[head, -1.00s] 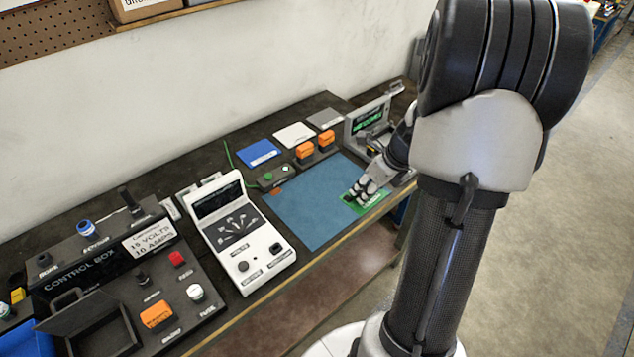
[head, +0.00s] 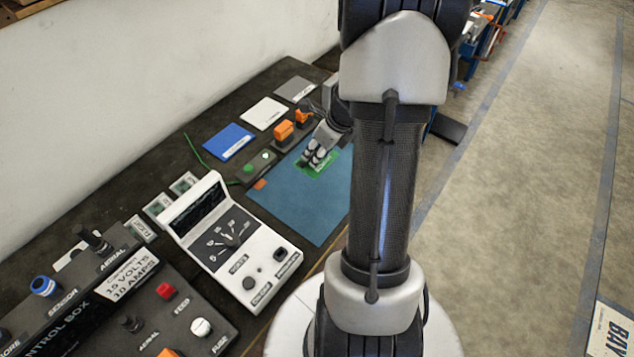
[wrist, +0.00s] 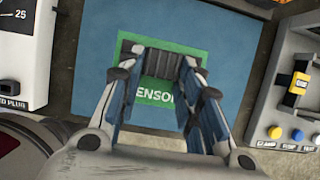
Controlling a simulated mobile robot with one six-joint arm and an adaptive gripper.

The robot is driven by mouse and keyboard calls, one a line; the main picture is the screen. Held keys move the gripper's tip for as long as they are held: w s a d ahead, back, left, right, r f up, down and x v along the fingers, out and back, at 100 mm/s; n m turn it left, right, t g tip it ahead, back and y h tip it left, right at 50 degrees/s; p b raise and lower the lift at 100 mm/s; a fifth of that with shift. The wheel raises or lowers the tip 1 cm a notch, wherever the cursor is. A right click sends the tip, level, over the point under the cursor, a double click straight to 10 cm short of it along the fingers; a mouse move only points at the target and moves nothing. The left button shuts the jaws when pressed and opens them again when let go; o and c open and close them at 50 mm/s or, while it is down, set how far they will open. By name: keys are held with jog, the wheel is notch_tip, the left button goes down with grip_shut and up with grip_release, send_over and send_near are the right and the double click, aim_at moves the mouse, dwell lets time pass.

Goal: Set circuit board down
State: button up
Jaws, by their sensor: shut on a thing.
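The circuit board (wrist: 175,97) is green, with white letters partly covered by my fingers. It shows in the wrist view between my fingers, over the blue mat (wrist: 98,45). My gripper (wrist: 160,68) is shut on the dark ribbed part in the middle of the board. In the head view my gripper (head: 314,160) holds the board (head: 330,163) over the back part of the mat (head: 290,205). The board looks flat and roughly in line with the mat. I cannot tell whether it touches the mat.
A white meter (head: 255,268) stands left of the mat, and a control box (head: 85,300) is further left. Orange-topped units (head: 284,132) and blue, white and grey cards lie behind the mat. The mat's front part is bare. My arm hides its right side.

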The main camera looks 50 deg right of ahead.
notch_tip(320, 180, down, 12)
jog(key=b, duration=0.6)
jog(key=shift+w, duration=0.1)
jog(key=shift+r, duration=0.1)
jog(key=o, duration=0.6)
jog(key=shift+f, duration=0.2)
jog(key=o, duration=0.5)
jog(key=shift+r, duration=0.1)
